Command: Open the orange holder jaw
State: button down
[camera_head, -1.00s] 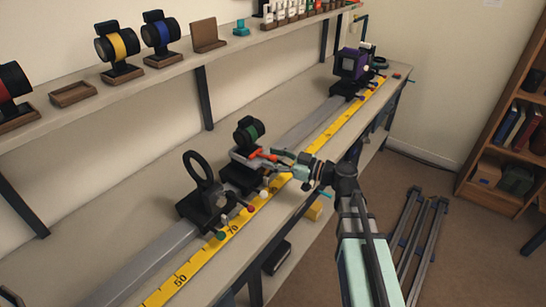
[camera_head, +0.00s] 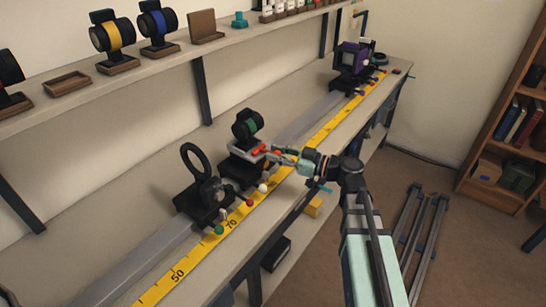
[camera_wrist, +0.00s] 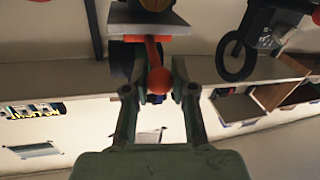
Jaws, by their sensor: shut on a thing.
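The orange jaw (camera_head: 260,150) is on a grey holder (camera_head: 240,152) on the rail, below a black lens with a green band (camera_head: 247,125). In the wrist view, the orange lever hangs from the holder's grey plate (camera_wrist: 150,22) and ends in a round orange knob (camera_wrist: 158,81). My gripper (camera_head: 273,154) reaches the jaw from the right. In the wrist view its two fingers (camera_wrist: 158,92) stand on either side of the knob, shut on it. The exact contact is hard to see.
A black ring holder (camera_head: 197,165) stands on the rail just left of the orange-jaw holder. A purple-framed holder (camera_head: 350,60) is at the far end. A yellow scale (camera_head: 250,217) runs along the bench front. The rail (camera_head: 308,122) between the holders is clear.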

jog(key=shift+s+d, duration=0.2)
jog(key=shift+d, duration=0.05)
jog(key=c, duration=0.9)
grip_release()
jog(key=shift+c, duration=0.2)
jog(key=v, duration=1.2)
